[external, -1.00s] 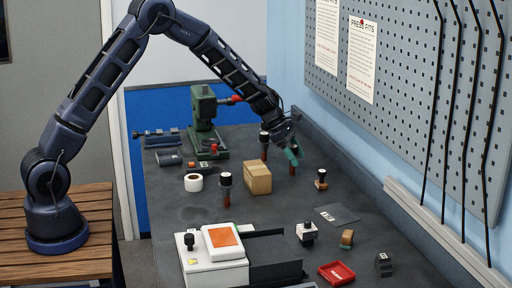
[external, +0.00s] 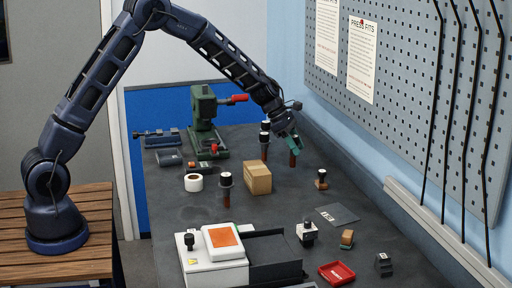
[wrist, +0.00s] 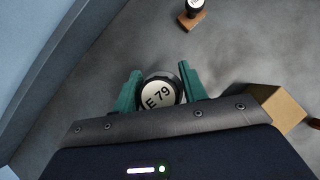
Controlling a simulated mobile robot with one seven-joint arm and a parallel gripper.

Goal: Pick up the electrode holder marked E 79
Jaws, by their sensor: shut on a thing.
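The electrode holder marked E 79 (wrist: 160,93) shows its white round top with black lettering in the wrist view. It sits between the two green fingers of my gripper (wrist: 157,88), which is shut on it. In the external view my gripper (external: 291,144) is at the far right of the bench, and the holder's reddish-brown lower end (external: 292,160) shows below the fingers. Whether that end touches the bench is hard to tell. Another similar holder (external: 265,140) stands just left of it, and one more (external: 225,186) stands left of the cardboard box.
The cardboard box (external: 257,178) stands in front of my gripper. A small stamp-like piece on a wooden base (external: 321,180) is to the right. The green press (external: 205,120) stands at the back left. The pegboard wall (external: 430,90) rises on the right.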

